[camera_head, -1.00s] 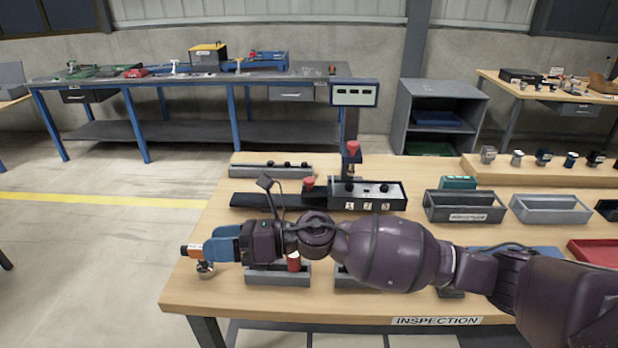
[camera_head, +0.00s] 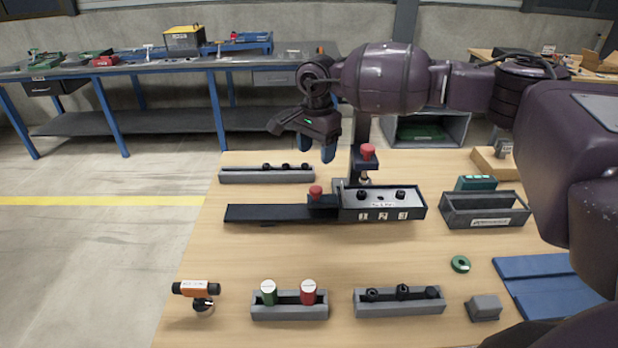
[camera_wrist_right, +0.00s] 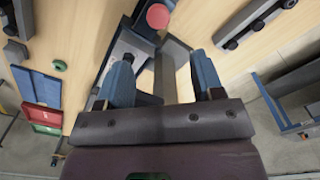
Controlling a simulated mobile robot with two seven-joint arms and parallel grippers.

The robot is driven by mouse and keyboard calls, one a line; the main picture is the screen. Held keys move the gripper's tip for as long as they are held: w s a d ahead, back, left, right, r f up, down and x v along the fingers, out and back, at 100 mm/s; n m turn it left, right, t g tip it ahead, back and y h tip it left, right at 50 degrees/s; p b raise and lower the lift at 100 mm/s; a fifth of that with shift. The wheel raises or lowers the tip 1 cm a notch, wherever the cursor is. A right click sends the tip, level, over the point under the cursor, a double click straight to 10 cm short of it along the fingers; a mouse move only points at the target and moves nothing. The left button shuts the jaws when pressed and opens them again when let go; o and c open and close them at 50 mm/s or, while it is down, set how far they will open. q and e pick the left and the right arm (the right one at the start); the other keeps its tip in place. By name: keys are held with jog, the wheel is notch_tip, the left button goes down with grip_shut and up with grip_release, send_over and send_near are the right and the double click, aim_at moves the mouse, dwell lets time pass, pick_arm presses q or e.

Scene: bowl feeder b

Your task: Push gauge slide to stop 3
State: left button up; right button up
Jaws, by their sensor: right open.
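The gauge (camera_head: 415,202) stands mid-table, with a black rail (camera_head: 262,213) reaching left and labels 1, 2 and 3 on its front. The dark slide (camera_head: 322,205) with a red knob (camera_head: 316,190) sits on the rail, at the left end of the numbered block, left of label 1. My right gripper (camera_head: 317,150) hangs fingers-down, above and behind the slide in the head view, apart from it. Its blue fingers are spread with nothing between them, as the right wrist view (camera_wrist_right: 163,82) also shows. A red knob (camera_wrist_right: 157,16) shows there; I cannot tell which one. My left gripper is out of view.
A post with another red knob (camera_head: 367,151) rises behind the gauge, close to my right gripper. A grey rack (camera_head: 267,174) lies behind the rail. Racks with plugs (camera_head: 289,307) and an orange-black tool (camera_head: 196,290) stand in front. The wood between is clear.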

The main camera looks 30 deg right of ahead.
aim_at(316, 188)
jog(key=f, duration=0.3)
jog(key=shift+s, duration=0.2)
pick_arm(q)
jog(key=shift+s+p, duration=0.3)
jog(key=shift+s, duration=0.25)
pick_arm(e)
notch_tip(316, 188, down, 8)
jog(key=shift+a+r, duration=0.1)
jog(key=shift+r, duration=0.05)
